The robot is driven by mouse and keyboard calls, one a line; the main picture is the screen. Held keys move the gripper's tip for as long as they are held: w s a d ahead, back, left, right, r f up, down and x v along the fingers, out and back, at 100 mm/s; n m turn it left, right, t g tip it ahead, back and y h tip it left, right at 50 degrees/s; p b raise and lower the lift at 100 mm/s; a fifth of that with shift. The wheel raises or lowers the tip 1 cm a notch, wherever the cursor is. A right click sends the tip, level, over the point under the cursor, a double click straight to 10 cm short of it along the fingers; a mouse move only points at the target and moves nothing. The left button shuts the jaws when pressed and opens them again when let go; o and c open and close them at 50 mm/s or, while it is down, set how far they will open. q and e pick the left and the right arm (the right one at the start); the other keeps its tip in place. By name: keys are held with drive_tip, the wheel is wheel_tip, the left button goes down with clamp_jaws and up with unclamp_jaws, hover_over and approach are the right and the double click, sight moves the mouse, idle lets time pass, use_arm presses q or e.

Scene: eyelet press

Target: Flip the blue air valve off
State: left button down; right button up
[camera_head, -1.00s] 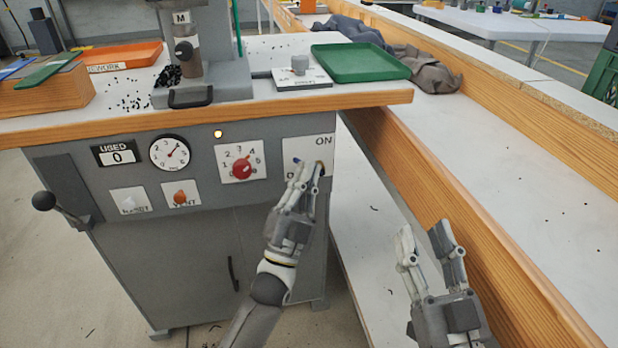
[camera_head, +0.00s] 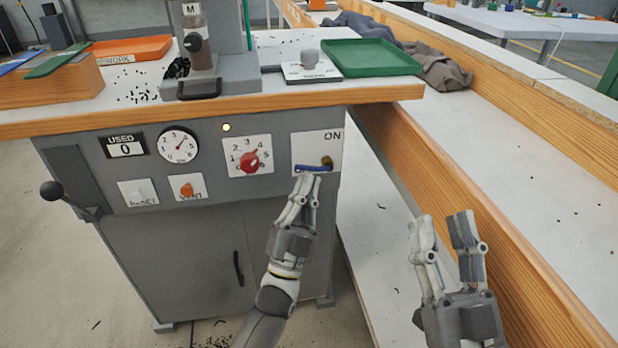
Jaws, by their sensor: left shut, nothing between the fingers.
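The blue valve handle (camera_head: 308,168) lies about level on its white plate (camera_head: 303,147) at the right of the grey press cabinet. It points left from a brass pivot (camera_head: 327,160). ON is printed at the plate's upper right, above the pivot; no other label can be read. My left gripper (camera_head: 307,180) is shut and empty, its fingertips just below the handle; I cannot tell whether they touch it. My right gripper (camera_head: 444,222) is open and empty, off to the right in front of the wooden-edged bench.
Left of the valve are a red dial knob (camera_head: 250,161), a gauge (camera_head: 178,146), an orange knob (camera_head: 187,189) and a lit lamp (camera_head: 226,127). The worktop edge (camera_head: 230,109) overhangs the panel. A green tray (camera_head: 372,60) stands on top.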

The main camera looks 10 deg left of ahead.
use_arm(q)
drive_tip(key=v, duration=1)
drive_tip(key=shift+s, duration=0.15)
